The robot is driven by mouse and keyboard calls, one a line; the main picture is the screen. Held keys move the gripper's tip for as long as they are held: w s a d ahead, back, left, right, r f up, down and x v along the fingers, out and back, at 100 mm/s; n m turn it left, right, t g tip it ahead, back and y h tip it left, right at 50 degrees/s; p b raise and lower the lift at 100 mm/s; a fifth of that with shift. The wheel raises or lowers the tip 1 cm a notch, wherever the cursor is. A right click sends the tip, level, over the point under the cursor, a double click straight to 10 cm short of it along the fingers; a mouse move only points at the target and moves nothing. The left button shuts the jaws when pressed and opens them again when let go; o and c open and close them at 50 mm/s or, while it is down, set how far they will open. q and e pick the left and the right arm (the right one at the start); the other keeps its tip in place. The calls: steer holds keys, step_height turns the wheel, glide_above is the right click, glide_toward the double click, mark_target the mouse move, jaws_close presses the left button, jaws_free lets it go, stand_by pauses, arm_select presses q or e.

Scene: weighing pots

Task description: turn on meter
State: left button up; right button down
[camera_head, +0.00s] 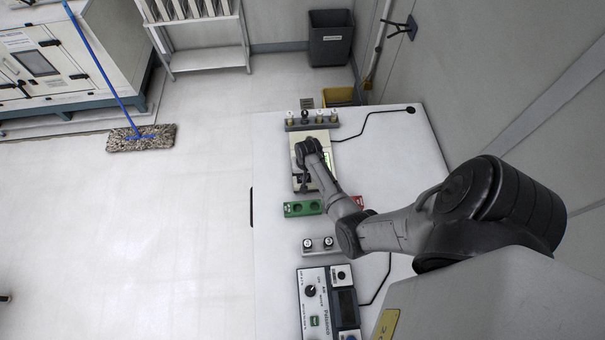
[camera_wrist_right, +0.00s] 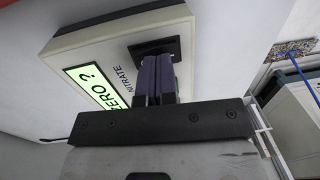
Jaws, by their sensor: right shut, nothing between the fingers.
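The meter is a beige box (camera_head: 319,134) on the white table in the head view, partly hidden by my right arm. It also fills the upper part of the right wrist view (camera_wrist_right: 75,50). Its display (camera_wrist_right: 97,85) is lit pale green and shows dark text reading "ZERO ?". A black recessed switch panel (camera_wrist_right: 168,45) is on the meter beside the display. My right gripper (camera_wrist_right: 160,62) is shut and empty, with its fingertips at this panel. They hide most of it, and I cannot tell whether they touch it. My left gripper is not in view.
A green holder (camera_head: 302,208) lies just in front of the meter. A rack of small pots (camera_head: 312,122) stands behind it. A two-place rack (camera_head: 320,245) and a second device (camera_head: 313,278) stand nearer.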

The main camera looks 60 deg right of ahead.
mark_target(299, 179)
step_height(299, 179, up, 4)
steer(key=p, duration=0.4)
steer(key=shift+w+a+r+p, duration=0.15)
steer(key=shift+p, duration=0.25)
steer(key=shift+w+r, duration=0.1)
steer(key=shift+r, duration=0.25)
step_height(299, 179, up, 9)
steer(key=shift+w+a, duration=0.35)
steer(key=shift+w, duration=0.1)
